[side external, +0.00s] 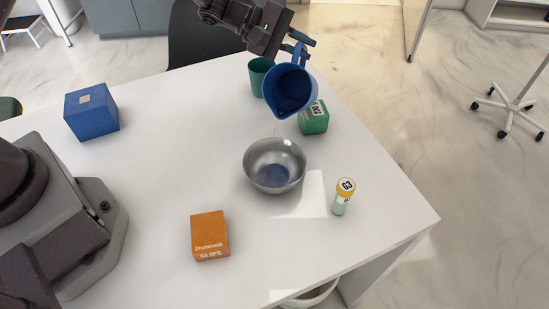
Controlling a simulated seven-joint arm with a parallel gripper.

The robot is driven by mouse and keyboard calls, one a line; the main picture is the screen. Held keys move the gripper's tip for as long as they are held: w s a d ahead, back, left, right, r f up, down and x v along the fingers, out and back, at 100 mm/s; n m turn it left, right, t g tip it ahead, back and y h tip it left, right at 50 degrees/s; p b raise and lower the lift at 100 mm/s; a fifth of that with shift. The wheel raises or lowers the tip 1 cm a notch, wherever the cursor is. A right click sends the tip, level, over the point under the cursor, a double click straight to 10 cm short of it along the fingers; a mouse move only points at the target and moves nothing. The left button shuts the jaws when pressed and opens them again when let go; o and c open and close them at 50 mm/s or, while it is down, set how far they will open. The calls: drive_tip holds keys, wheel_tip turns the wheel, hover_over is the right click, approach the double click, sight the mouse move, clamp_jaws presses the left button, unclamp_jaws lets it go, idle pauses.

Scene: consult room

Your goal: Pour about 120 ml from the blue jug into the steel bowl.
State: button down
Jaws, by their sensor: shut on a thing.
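The blue jug (302,76) is held in the air, tilted with its mouth and spout facing the viewer and down. My gripper (298,42) is shut on the jug at its far upper side; the exact contact is partly hidden behind the jug. The steel bowl (291,155) stands upright on the white table, below and slightly left of the jug's spout. A faint thin streak shows between the spout and the bowl. A bluish patch lies in the bottom of the bowl; I cannot tell its depth.
A green cup (257,75) and a green box (316,120) stand close behind and beside the jug. A yellow-capped vial (343,197) is right of the bowl. An orange box (210,237) and a blue box (92,112) stand on the table (170,170), whose left middle is clear.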

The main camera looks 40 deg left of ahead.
sight(294, 53)
drive_tip(key=shift+s+d+r+m+t, duration=0.1)
drive_tip(key=shift+s+d+m+t, duration=0.25)
drive_tip(key=shift+s+m+t, duration=0.25)
drive_tip(key=shift+s+d+m+t, duration=0.4)
drive_tip(key=shift+s+m, duration=0.3)
drive_tip(key=shift+s, duration=0.15)
idle(2.5)
drive_tip(key=shift+w+a+n+g, duration=0.35)
drive_tip(key=shift+w+n, duration=0.1)
drive_tip(key=shift+w, duration=0.15)
drive_tip(key=shift+w+a+n+g, duration=0.35)
drive_tip(key=shift+w+n, duration=0.1)
drive_tip(key=shift+w, duration=0.15)
drive_tip(key=shift+w+a+n+g, duration=0.2)
drive_tip(key=shift+w+n+g, duration=0.2)
drive_tip(key=shift+w+n, duration=0.15)
drive_tip(key=shift+w+a+f+n+g, duration=0.2)
drive_tip(key=shift+w+n+g, duration=0.1)
drive_tip(key=shift+n, duration=0.15)
drive_tip(key=shift+w+h, duration=0.1)
drive_tip(key=shift+h, duration=0.2)
idle(0.4)
drive_tip(key=shift+w+a+f, duration=0.1)
drive_tip(key=shift+w+f, duration=0.05)
drive_tip(key=w+a+f+n+g+h, duration=0.1)
drive_tip(key=w+a+f+n+g, duration=0.1)
drive_tip(key=w+f+n, duration=0.3)
drive_tip(key=shift+w+a+f+g+h, duration=0.3)
drive_tip(key=shift+w+a+g+h, duration=0.1)
drive_tip(key=shift+g, duration=0.5)
